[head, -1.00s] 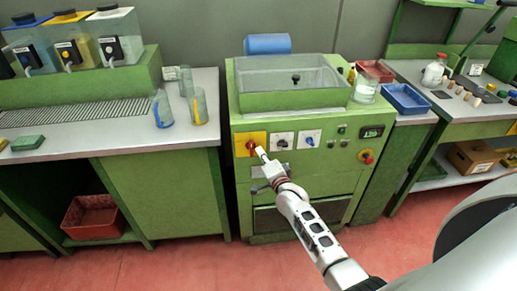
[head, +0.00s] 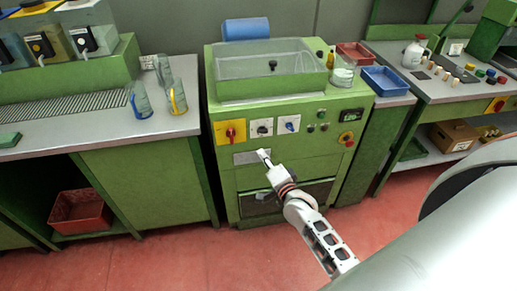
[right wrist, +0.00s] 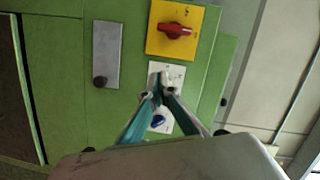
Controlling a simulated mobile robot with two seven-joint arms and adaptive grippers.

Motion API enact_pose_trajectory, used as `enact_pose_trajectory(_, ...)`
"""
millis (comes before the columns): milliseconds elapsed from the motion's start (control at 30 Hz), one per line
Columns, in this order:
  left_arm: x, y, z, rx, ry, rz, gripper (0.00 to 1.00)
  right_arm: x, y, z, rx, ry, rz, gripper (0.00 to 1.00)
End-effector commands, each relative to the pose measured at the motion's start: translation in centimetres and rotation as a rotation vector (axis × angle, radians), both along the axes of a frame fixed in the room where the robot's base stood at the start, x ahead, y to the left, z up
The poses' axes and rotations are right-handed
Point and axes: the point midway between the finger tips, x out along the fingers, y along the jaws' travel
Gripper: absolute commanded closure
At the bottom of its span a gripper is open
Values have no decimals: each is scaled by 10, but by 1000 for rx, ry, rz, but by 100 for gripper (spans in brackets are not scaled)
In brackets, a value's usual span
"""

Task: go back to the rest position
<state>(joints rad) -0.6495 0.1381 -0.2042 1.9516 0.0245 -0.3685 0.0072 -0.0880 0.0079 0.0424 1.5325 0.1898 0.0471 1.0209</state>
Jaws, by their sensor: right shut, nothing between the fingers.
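My right gripper (head: 263,156) is in front of the green machine (head: 300,165), just below its row of switches. It is shut and empty; in the right wrist view its fingertips (right wrist: 162,92) come together in front of a white switch plate. The red rotary switch (head: 230,132) on its yellow plate is up and left of the gripper, apart from it. It also shows in the right wrist view (right wrist: 175,30). My left gripper is not in view.
A left bench holds two clear beakers (head: 178,97) and a green block (head: 9,139). A glass jar (head: 343,73) stands on the machine's right side. A blue tray (head: 385,80) and corks (head: 454,82) are on the right benches. The red floor (head: 200,262) in front is clear.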

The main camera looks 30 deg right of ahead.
Motion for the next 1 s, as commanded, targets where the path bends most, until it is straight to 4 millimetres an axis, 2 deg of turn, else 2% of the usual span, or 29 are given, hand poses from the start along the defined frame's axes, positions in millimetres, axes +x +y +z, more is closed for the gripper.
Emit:
enact_pose_trajectory(133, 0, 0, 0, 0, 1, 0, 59, -5, 1, 0, 1, 0, 0, 100)
enact_pose_trajectory(633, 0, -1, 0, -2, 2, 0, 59, -6, 1, 0, -2, 1, 1, 100)
enact_pose_trajectory(700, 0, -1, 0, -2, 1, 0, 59, -11, 4, -5, -34, 15, 12, 100)
enact_pose_trajectory(767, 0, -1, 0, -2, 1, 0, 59, -23, 9, -14, -105, 44, 36, 100)
enact_pose_trajectory(867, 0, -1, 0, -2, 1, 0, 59, -60, 28, -38, -319, 122, 119, 100)
enact_pose_trajectory(1000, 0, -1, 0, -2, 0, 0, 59, -133, 62, -75, -712, 236, 304, 100)
